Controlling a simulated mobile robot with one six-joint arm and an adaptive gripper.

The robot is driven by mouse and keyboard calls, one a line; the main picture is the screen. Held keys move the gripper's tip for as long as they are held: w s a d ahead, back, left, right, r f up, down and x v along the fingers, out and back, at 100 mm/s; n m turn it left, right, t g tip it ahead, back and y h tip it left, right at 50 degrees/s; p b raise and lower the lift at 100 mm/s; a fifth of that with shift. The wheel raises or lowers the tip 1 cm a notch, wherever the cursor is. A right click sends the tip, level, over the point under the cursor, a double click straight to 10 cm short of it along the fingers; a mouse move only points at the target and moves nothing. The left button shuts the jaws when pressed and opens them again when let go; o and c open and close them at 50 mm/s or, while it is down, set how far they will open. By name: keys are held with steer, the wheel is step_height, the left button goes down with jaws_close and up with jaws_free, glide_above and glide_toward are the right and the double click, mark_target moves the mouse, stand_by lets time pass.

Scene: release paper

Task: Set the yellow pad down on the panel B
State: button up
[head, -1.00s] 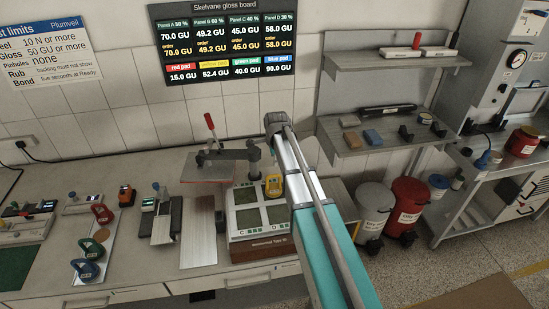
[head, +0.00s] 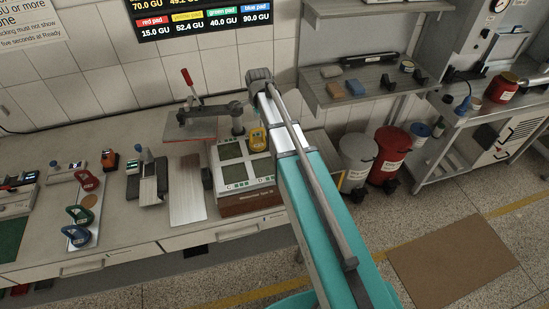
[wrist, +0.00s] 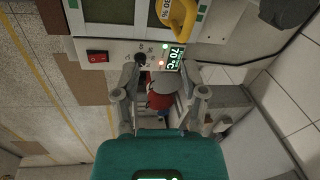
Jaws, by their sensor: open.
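The yellow pad (head: 258,139), with a looped yellow handle, stands on the back right of the white test unit (head: 222,185). It appears to rest on panel B, which it and my arm mostly cover. In the wrist view the yellow pad (wrist: 180,16) shows at the top edge, cut off, beside a green-grey panel (wrist: 108,10). My gripper (wrist: 160,98) is open and empty, off the right side of the unit and apart from the pad. In the head view my gripper is hidden behind my arm.
A press with a red handle (head: 187,77) stands behind the unit. A grey bin (head: 357,152) and a red bin (head: 391,150) stand right of the bench. Blue and green looped pads stand on the left bench. Shelves (head: 365,85) hang on the wall at right.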

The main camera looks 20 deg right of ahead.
steer(key=s+n+g, duration=0.2)
steer(key=s+n, duration=1.3)
steer(key=s, duration=0.7)
steer(key=shift+s, duration=0.4)
